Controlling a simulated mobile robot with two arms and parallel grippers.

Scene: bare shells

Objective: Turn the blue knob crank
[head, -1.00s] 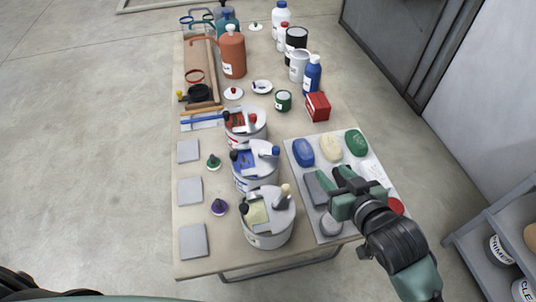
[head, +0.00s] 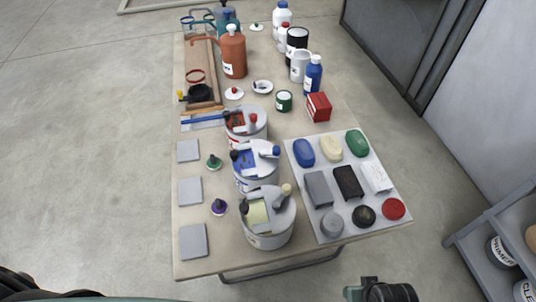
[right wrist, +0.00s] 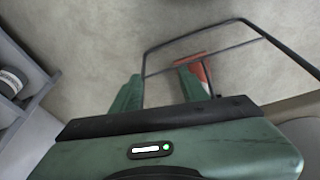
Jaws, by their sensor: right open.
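The blue knob (head: 276,151) sits on a light crank arm on top of the middle white pot (head: 257,180), which has a blue opening and stands upright on the table. A pot with a red-knobbed crank (head: 253,118) stands behind it. A pot with a cream-knobbed crank (head: 287,189) stands in front. My right gripper (head: 368,284) is low at the bottom edge of the head view, off the table's front right corner and apart from every pot. In the right wrist view its jaws (right wrist: 160,88) are open and empty above the floor. My left gripper is not in view.
A pale board (head: 337,220) with soaps, blocks and round discs lies right of the pots. Grey squares (head: 190,190) and small knobbed pieces lie left. Bottles (head: 233,55) and cans stand at the back. A grey shelf (head: 485,245) stands at the right.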

